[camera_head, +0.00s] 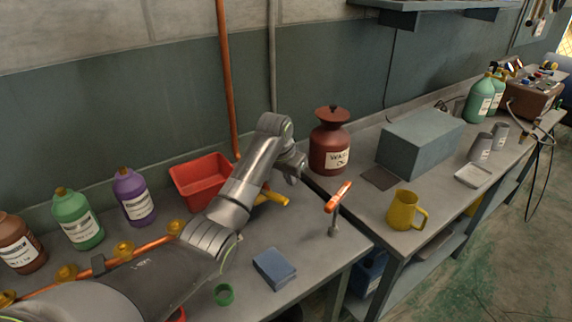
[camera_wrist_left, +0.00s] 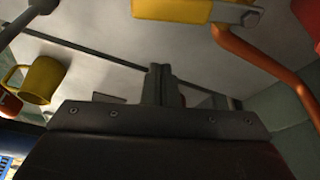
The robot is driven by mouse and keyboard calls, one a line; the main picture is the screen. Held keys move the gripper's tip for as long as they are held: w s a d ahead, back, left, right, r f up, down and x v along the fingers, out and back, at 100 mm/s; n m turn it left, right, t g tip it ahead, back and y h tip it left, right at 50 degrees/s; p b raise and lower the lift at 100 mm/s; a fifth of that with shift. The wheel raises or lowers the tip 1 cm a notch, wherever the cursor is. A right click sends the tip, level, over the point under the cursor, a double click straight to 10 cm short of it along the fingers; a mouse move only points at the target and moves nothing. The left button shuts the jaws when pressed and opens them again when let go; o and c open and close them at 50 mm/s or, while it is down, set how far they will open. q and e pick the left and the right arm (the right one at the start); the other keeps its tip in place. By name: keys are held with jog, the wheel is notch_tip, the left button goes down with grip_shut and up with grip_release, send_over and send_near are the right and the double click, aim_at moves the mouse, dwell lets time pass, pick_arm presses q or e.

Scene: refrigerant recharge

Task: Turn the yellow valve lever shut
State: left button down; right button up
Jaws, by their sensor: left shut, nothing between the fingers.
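The yellow valve lever (camera_head: 273,196) shows partly behind my left arm, to the right of the red bin, in the head view. In the left wrist view the yellow lever (camera_wrist_left: 170,9) crosses the top edge, beside a metal fitting and a bent copper pipe (camera_wrist_left: 262,58). My left gripper (camera_head: 297,172) is above and slightly right of the lever in the head view. Its fingers (camera_wrist_left: 160,72) are together in the wrist view, with nothing between them and apart from the lever. The lever's inner end is hidden by my arm. My right gripper is not in view.
A red bin (camera_head: 197,181) stands behind my arm. A waste oil jar (camera_head: 329,155), yellow mug (camera_head: 402,211) and grey box (camera_head: 420,140) stand further right. A blue box (camera_head: 273,268) lies in front.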

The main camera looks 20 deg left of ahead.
aim_at(270, 194)
pick_arm(q)
jog(key=shift+s+a+f+p, duration=0.2)
jog(key=shift+s+p, duration=0.1)
jog(key=shift+s, duration=0.3)
jog(key=shift+s+a+f+p, duration=0.15)
jog(key=shift+s+p, duration=0.2)
jog(key=shift+s, duration=0.25)
jog(key=shift+s+a+f+p, duration=0.1)
jog(key=shift+s+a+p, duration=0.15)
jog(key=shift+s, duration=0.35)
jog(key=shift+r, duration=0.1)
